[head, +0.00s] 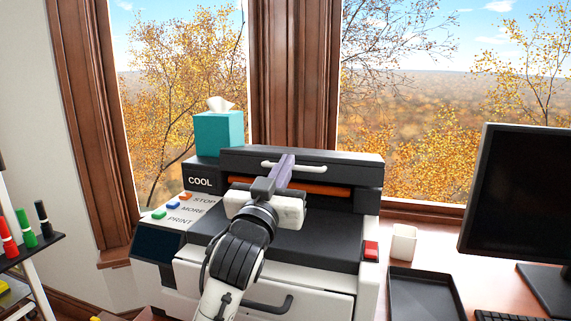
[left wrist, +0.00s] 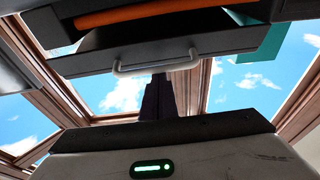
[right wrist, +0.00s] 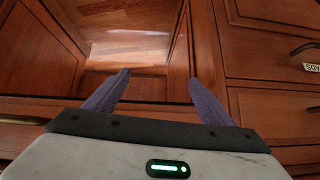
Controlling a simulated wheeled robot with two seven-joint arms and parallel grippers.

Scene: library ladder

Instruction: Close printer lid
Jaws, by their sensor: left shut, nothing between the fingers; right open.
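The printer (head: 290,240) is black and white and stands on the desk by the window. Its dark lid (head: 345,165) is at the top back with a white bar handle (head: 320,168), and an orange roller (head: 330,190) shows in the gap beneath it. In the left wrist view the handle (left wrist: 155,67) is just beyond the fingertips. My left gripper (head: 286,162) is shut and empty, its purple fingers in front of the handle. Whether they touch it I cannot tell. My right gripper (right wrist: 157,82) is open and empty, seen only in the right wrist view.
A teal tissue box (head: 219,134) stands at the printer's back left. A white cup (head: 403,243), a black tray (head: 425,295) and a monitor (head: 518,200) are to the right. A marker rack (head: 40,245) is at far left. Wooden drawers (right wrist: 270,45) lie near my right gripper.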

